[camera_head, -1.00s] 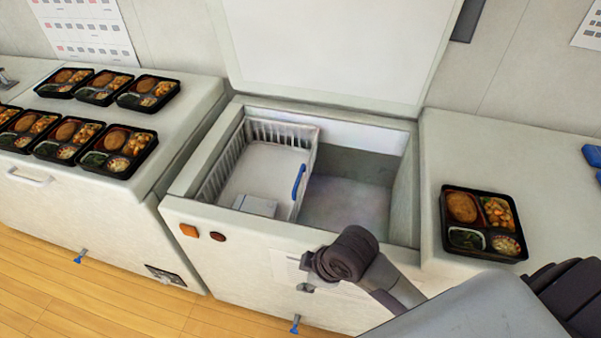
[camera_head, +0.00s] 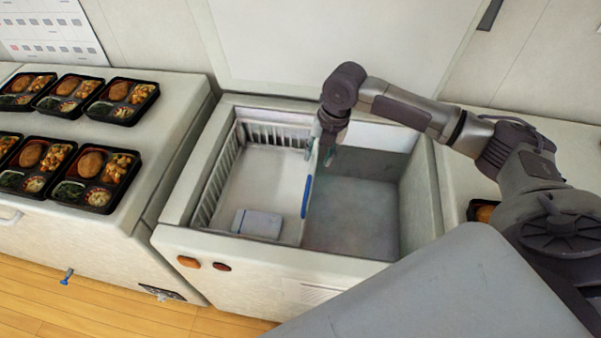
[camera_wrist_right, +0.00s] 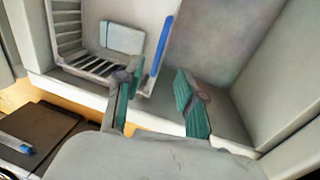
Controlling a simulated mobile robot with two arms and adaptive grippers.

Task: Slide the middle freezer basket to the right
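A white slatted basket (camera_head: 262,187) sits in the left part of the open chest freezer (camera_head: 180,200). A blue strip (camera_head: 307,197) is on its right wall. The basket also shows in the right wrist view (camera_wrist_right: 72,52). My right gripper (camera_head: 321,150) points down at the rear of that right wall. It is open, with one green-padded finger on each side of the wall's line, as far as I can tell. Contact with the wall cannot be told. My left gripper is out of view.
A pale box (camera_head: 257,223) lies in the basket's front. The freezer floor (camera_head: 350,215) right of the basket is bare. The freezer's right wall (camera_head: 420,205) bounds it. Several bento trays (camera_head: 122,100) stand on the left counter. Another tray (camera_head: 481,211) is partly hidden by my right arm.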

